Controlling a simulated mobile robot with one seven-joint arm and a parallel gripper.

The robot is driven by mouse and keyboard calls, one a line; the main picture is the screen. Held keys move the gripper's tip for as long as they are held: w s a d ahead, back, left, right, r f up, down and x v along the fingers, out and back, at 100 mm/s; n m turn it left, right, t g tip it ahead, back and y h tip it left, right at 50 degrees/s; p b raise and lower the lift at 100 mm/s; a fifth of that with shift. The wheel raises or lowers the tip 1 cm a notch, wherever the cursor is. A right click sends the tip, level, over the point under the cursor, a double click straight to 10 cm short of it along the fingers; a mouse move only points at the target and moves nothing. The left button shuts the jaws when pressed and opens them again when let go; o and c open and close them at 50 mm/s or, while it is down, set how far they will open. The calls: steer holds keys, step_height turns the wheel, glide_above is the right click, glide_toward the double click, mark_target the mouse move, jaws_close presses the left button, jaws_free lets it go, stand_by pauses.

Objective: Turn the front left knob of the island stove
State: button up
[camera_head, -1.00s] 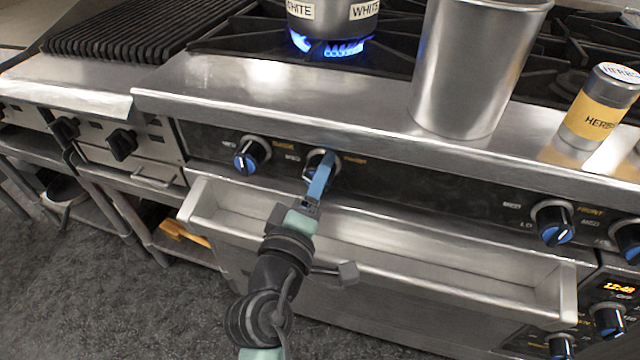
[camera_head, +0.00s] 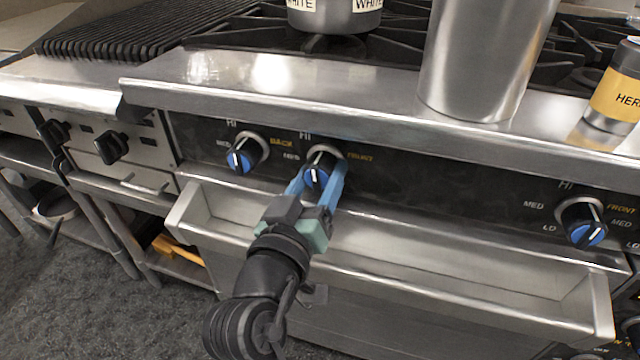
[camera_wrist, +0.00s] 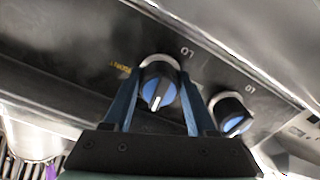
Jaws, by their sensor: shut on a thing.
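The front left knob (camera_head: 317,177), black with a blue face and a white pointer line, is on the dark panel of the island stove (camera_head: 450,185) beside a "FRONT" label. My gripper (camera_head: 320,172) has one blue finger on each side of this knob and is shut on it. In the wrist view, the knob (camera_wrist: 159,94) sits between the two fingers (camera_wrist: 158,82), its white line running nearly up and down. The back knob (camera_head: 243,156), of the same kind, is just to the left. No flame shows under the pot (camera_head: 335,17).
A metal drawer or ledge (camera_head: 430,255) juts out below the panel, under my gripper. A tall steel container (camera_head: 480,60) and a herb jar (camera_head: 615,95) stand on the stove's front edge. Another knob (camera_head: 583,225) is at the right. A grill (camera_head: 140,30) is at the left.

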steer(key=shift+f+m+b, duration=0.1)
steer(key=shift+m+b, duration=0.2)
steer(key=shift+m, duration=0.3)
steer(key=o, duration=1.4)
steer(key=shift+c, duration=0.2)
steer(key=p+v, duration=0.1)
steer(key=v, duration=1.2)
